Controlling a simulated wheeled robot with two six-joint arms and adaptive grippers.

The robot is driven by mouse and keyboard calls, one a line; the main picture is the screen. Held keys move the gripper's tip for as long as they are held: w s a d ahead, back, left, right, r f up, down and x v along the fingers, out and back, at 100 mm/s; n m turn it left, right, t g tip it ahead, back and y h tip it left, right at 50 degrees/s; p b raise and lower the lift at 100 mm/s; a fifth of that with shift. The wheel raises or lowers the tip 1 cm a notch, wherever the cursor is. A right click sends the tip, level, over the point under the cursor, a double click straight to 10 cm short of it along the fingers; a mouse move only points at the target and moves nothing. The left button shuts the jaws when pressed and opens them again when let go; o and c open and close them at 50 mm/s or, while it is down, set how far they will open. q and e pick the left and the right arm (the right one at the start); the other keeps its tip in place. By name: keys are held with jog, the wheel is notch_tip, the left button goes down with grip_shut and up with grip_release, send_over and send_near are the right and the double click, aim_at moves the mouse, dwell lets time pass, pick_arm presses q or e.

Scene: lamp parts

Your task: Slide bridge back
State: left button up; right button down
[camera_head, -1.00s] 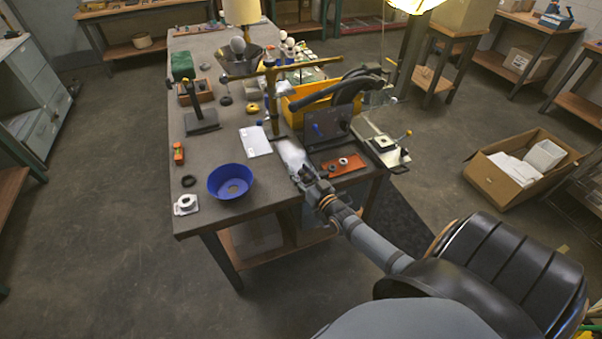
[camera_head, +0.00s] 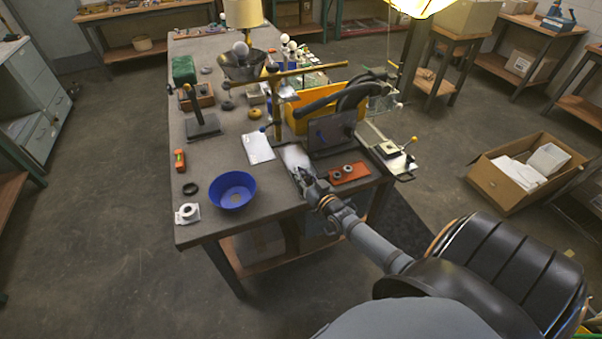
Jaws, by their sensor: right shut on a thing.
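The bridge appears to be the brass-coloured post with a long crossbar (camera_head: 276,102), standing upright on the workbench. My right gripper (camera_head: 298,174) is low at the bench's front edge, just right of the post's foot, beside a whitish crumpled patch (camera_head: 296,158). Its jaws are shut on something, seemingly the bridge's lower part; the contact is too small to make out. My left gripper is not in view.
The yellow bin (camera_head: 299,123) and a black curved-arm machine (camera_head: 330,132) stand right of the post. An orange tray (camera_head: 349,173) lies close right of my gripper. A white sheet (camera_head: 258,149) and blue bowl (camera_head: 233,189) lie left. Bench between bowl and sheet is bare.

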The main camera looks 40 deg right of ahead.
jog(key=w, duration=0.1)
jog(key=w+d+f+b, duration=0.1)
jog(key=w, duration=0.1)
jog(key=w+b, duration=0.1)
jog(key=w, duration=0.1)
jog(key=shift+w+d+f, duration=0.25)
jog(key=shift+r, duration=0.3)
jog(key=shift+s+a+r, duration=0.15)
jog(key=shift+s+r, duration=0.2)
jog(key=shift+r, duration=0.15)
jog(key=c, duration=1.7)
grip_release()
jog(key=shift+w+f, duration=0.15)
jog(key=shift+w, duration=0.05)
jog(key=shift+c, duration=0.2)
jog(key=shift+o, duration=1.1)
jog(key=o, duration=0.4)
jog(key=shift+s, duration=0.25)
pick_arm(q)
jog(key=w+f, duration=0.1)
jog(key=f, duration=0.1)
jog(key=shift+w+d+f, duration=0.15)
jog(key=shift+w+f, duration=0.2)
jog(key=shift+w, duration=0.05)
pick_arm(e)
jog(key=s, duration=1.1)
jog(key=shift+s+a, duration=0.15)
jog(key=shift+s, duration=0.2)
